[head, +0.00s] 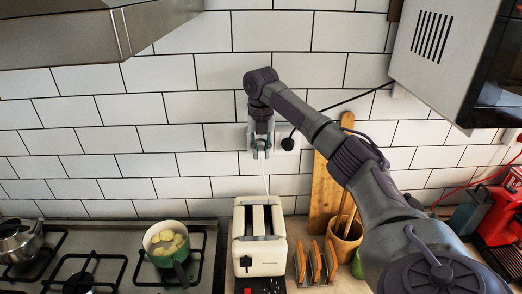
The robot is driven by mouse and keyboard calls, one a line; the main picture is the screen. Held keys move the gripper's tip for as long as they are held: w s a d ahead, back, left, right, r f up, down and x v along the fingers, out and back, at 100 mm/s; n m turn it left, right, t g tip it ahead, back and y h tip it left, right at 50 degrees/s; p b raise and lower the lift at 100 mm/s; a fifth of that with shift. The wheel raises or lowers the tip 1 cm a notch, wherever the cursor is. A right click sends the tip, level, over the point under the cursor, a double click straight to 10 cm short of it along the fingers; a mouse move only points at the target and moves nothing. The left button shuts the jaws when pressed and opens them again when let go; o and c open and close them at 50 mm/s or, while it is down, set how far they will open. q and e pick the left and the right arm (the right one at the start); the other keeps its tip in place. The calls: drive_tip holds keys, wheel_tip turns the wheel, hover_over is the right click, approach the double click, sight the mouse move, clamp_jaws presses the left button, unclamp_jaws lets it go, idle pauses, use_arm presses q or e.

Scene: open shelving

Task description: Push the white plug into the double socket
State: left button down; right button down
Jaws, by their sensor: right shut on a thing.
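The double socket (280,130) is a pale plate on the white tiled wall, partly hidden behind my right gripper. A black plug (288,144) with a black cable sits at its right side. My right gripper (261,152) points down in front of the left side of the socket and is shut on the white plug. The plug itself is mostly hidden by the fingers. Its white cord (265,183) hangs from the gripper down toward the toaster. I cannot tell whether the plug touches the socket or is in it. My left gripper is out of view.
A cream toaster (259,243) stands below the socket. A wooden board (324,195), a utensil pot (345,235) and a toast rack (315,262) stand to its right. A green pot (166,243) is on the hob at left. A microwave (445,50) hangs upper right.

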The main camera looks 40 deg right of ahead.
drive_tip(key=shift+w+d, duration=0.15)
drive_tip(key=shift+w, duration=0.1)
idle(0.3)
drive_tip(key=shift+s, duration=0.25)
drive_tip(key=shift+a, duration=0.25)
drive_tip(key=shift+a+f+m, duration=0.2)
drive_tip(key=shift+m, duration=0.1)
drive_tip(key=s+a+f+m+b, duration=0.2)
drive_tip(key=a+f+m+b, duration=0.25)
drive_tip(key=a+m, duration=0.35)
drive_tip(key=s+a+f+m+b, duration=0.35)
drive_tip(key=a+f+m, duration=0.2)
drive_tip(key=a, duration=0.45)
drive_tip(key=s+a+f+m+b, duration=0.6)
drive_tip(key=s+a+f+m, duration=0.3)
drive_tip(key=s+m, duration=0.5)
drive_tip(key=shift+s+a+f, duration=0.25)
drive_tip(key=shift+a+f, duration=0.15)
drive_tip(key=shift+a, duration=0.75)
